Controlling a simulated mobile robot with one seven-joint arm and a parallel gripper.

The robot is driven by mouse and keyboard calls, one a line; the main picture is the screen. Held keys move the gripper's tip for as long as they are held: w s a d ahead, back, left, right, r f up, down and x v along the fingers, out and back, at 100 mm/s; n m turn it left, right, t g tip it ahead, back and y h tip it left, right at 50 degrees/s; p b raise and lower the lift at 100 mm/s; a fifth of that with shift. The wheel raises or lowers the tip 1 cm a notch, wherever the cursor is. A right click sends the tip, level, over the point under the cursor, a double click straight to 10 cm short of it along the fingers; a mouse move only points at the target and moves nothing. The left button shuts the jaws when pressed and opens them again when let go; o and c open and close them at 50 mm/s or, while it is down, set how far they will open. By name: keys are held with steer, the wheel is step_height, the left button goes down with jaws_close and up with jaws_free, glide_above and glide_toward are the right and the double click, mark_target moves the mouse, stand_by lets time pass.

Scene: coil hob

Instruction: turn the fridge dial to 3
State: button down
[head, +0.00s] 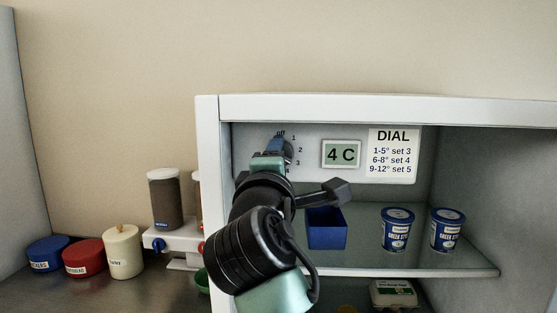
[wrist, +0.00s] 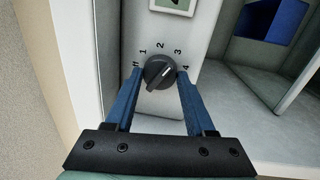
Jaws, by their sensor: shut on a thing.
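The fridge dial (wrist: 159,73) is a round dark knob with a raised grip and a white mark, on the pale panel inside the fridge. In the wrist view its mark points up and right, roughly towards the 3. The numbers 1 to 4 show around it. My gripper (wrist: 160,74) has its two blue fingers on either side of the dial, shut on it. In the head view my gripper (head: 277,152) covers most of the dial, below "off" and beside the 1, 2 and 3.
A display (head: 341,154) reads 4 C. A sign (head: 393,155) reads 1-5° set 3, 6-8° set 4, 9-12° set 5. A blue bin (head: 327,230) and two blue tubs (head: 397,229) stand on the glass shelf below. The fridge's left wall (head: 208,135) is close to my arm.

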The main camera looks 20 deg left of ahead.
steer(key=shift+c, duration=1.2)
jaws_free()
steer(key=b+v, duration=0.4)
steer(key=v, duration=0.9)
steer(key=shift+b, duration=0.4)
